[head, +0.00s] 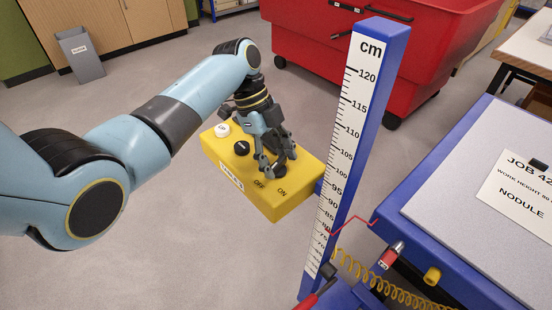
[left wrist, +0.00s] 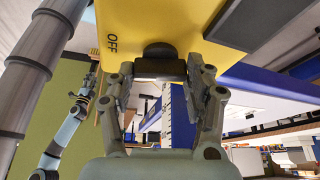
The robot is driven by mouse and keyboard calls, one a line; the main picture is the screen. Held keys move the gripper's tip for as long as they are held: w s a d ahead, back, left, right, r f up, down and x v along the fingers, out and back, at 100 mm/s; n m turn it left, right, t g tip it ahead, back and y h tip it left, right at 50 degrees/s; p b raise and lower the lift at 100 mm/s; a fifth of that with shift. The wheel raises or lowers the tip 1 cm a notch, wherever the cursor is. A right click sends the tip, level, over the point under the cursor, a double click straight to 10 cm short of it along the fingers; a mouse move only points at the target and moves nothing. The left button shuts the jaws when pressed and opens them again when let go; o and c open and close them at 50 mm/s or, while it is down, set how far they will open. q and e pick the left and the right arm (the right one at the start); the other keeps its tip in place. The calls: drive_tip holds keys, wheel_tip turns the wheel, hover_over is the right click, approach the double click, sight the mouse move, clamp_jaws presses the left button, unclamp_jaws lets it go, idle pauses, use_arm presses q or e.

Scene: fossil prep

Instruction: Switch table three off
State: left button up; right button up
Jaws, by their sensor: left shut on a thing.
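A yellow control box (head: 285,200) hangs beside the blue post with the cm scale. It has a white label (head: 231,176), too small to read surely, and the words OFF and ON on its face. My left gripper (head: 272,168) reaches down onto the box and is shut on a black switch knob (head: 281,170) by these words. In the left wrist view the fingertips (left wrist: 159,72) hold the dark knob (left wrist: 159,51) from both sides, with OFF to its left. My right gripper (left wrist: 86,92) shows small at the left of that view, its fingers unclear.
A white button (head: 222,130) and another black knob (head: 241,148) sit on the same box. The blue post (head: 370,120) stands close to its right. A blue-edged table (head: 430,215) is at right, a red bin (head: 400,60) behind. Open floor lies to the left.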

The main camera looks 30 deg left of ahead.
use_arm(q)
drive_tip(key=shift+w+m+g, duration=0.1)
drive_tip(key=shift+m+g, duration=0.4)
drive_tip(key=shift+m, duration=0.8)
drive_tip(key=shift+m+y+b, duration=0.3)
drive_tip(key=o, duration=1.2)
drive_tip(key=v, duration=1.2)
drive_tip(key=shift+w+f, duration=0.1)
drive_tip(key=shift+w, duration=0.05)
